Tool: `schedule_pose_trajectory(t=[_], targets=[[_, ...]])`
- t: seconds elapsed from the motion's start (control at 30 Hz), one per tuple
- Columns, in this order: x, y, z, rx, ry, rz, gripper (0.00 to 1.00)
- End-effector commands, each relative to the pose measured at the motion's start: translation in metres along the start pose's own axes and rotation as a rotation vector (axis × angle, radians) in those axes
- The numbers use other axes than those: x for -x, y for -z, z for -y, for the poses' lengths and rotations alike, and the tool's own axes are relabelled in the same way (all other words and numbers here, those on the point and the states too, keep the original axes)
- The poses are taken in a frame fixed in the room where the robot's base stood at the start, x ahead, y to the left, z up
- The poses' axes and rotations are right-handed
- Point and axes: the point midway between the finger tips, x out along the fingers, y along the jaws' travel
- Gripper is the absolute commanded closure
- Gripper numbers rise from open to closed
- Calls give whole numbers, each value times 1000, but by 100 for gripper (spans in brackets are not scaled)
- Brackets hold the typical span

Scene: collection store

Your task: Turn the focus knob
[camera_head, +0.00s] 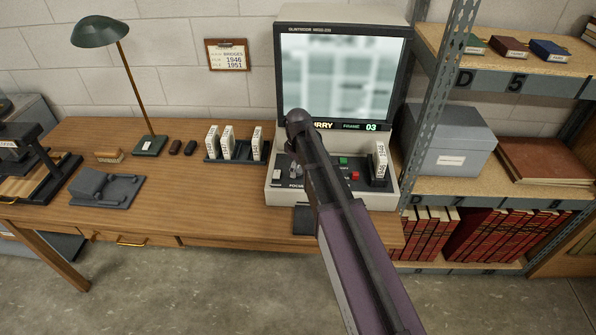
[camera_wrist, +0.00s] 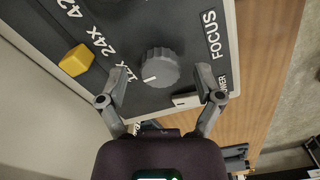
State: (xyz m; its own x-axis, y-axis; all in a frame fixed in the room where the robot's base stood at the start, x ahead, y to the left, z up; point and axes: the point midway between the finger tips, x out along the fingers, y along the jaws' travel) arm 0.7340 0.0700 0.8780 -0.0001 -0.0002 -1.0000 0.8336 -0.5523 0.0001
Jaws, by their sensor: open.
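The focus knob (camera_wrist: 158,68) is a dark, ribbed round knob with a white pointer mark, beside the FOCUS lettering in the wrist view. My gripper (camera_wrist: 161,73) is open, with one finger on each side of the knob. Gaps show between the fingers and the knob; I cannot tell how far the fingers are above the panel. In the head view, the reader (camera_head: 281,196) has a blurred page on its screen (camera_head: 345,75). The status strip (camera_head: 350,127) partly reads "RRY" and "FRAME 03".
A yellow knob (camera_wrist: 77,60) with magnification marks sits left of the focus knob. Green (camera_head: 343,161) and red (camera_head: 355,175) buttons and an upright white box (camera_head: 380,162) are on the reader's right side. A rack of white boxes (camera_head: 228,144) stands left of the reader.

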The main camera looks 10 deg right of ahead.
Motion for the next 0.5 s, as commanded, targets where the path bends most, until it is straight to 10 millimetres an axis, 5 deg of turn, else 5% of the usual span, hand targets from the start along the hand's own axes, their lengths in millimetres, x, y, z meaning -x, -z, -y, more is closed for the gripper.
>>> schedule_pose_trajectory(t=[0.33, 0.37, 0.5], targets=[[-1, 0, 0, 0, 0, 0, 16], [-1, 0, 0, 0, 0, 0, 19], [-1, 0, 0, 0, 0, 0, 60]])
